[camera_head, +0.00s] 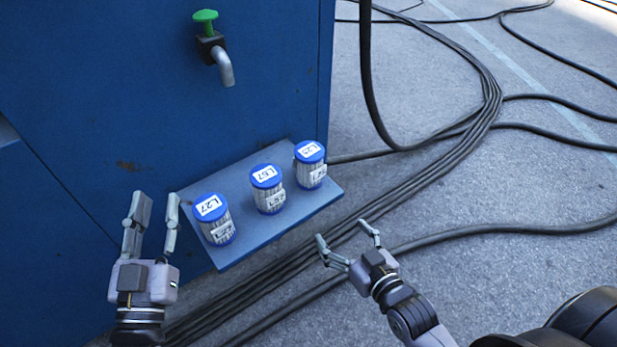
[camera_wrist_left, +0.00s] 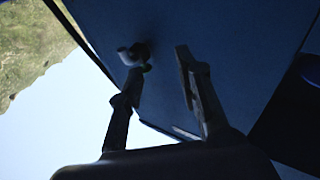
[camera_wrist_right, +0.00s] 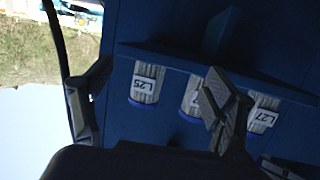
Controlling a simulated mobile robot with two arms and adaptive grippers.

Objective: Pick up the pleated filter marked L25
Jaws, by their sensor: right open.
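The pleated filter marked L25 (camera_head: 310,165) stands upright at the right end of a small blue shelf (camera_head: 262,232), with a blue cap and white label. In the right wrist view, which is upside down, filter L25 (camera_wrist_right: 146,84) shows between the open fingers. My right gripper (camera_head: 342,232) is open and empty, in front of the shelf and below L25 in the picture, apart from it. My left gripper (camera_head: 156,198) is open and empty, left of the shelf by the blue cabinet.
Filter L67 (camera_head: 267,189) stands mid-shelf and filter L27 (camera_head: 213,220) at its left end. A tap with a green handle (camera_head: 206,16) juts from the blue cabinet (camera_head: 110,90) above. Thick black cables (camera_head: 440,165) run across the grey floor at the right.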

